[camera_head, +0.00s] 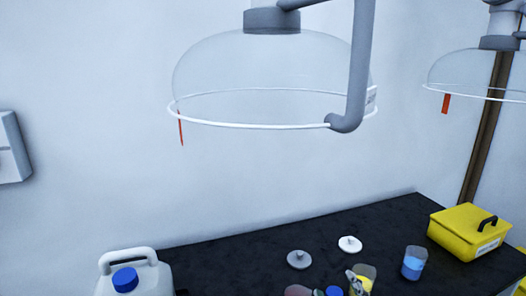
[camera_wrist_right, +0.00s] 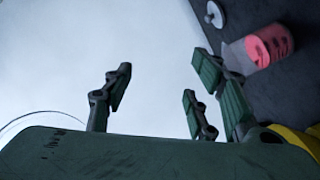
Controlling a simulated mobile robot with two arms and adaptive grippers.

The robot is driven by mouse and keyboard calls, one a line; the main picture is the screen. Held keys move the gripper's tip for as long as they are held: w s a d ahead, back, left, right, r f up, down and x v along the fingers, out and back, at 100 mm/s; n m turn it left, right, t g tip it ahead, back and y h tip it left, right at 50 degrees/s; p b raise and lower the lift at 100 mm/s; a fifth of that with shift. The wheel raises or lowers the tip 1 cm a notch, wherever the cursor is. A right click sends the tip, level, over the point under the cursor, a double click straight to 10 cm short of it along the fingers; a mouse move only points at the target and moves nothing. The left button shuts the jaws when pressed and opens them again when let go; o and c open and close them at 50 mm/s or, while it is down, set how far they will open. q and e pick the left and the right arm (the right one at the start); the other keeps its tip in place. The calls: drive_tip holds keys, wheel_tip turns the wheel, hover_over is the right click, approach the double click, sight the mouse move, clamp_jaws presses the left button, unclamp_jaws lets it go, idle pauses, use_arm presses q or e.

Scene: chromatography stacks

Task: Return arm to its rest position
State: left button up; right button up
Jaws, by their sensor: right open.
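My right gripper (camera_wrist_right: 163,85) shows in the right wrist view. Its dark green fingers are spread apart with nothing between them, and pale wall lies behind the gap. A pinkish-red container (camera_wrist_right: 268,46) is beyond the fingers on the right side of that view, apart from them as far as I can tell. In the head view I cannot clearly make out my right gripper. My left gripper is in neither view.
A black bench (camera_head: 240,255) carries a white jug (camera_head: 135,275), a grey lid (camera_head: 299,259), a white lid (camera_head: 350,244), a blue-liquid beaker (camera_head: 413,263) and a yellow box (camera_head: 465,232). A clear extraction hood (camera_head: 270,75) hangs above. Several items crowd the bottom edge.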

drive_tip(key=s+d+f+m+g+h, duration=0.1)
drive_tip(key=s+d+f+m+g, duration=0.2)
drive_tip(key=s+f, duration=0.35)
drive_tip(key=s+d+f+m+g+h, duration=0.1)
drive_tip(key=s+f+m+g, duration=0.3)
drive_tip(key=f, duration=0.3)
drive_tip(key=s+f+m+g+y, duration=0.1)
drive_tip(key=s+f+g, duration=0.25)
drive_tip(key=s, duration=0.45)
drive_tip(key=s+f+m+g+y, duration=0.1)
drive_tip(key=s+f+g, duration=0.25)
drive_tip(key=s, duration=0.45)
wheel_tip(320, 180, down, 24)
drive_tip(key=f, duration=0.1)
drive_tip(key=s+d+f+g, duration=0.2)
drive_tip(key=s+f, duration=1.5)
drive_tip(key=s, duration=0.1)
drive_tip(key=shift+s+d+f+h, duration=0.2)
drive_tip(key=shift+s+f+h, duration=0.05)
drive_tip(key=shift+h, duration=0.05)
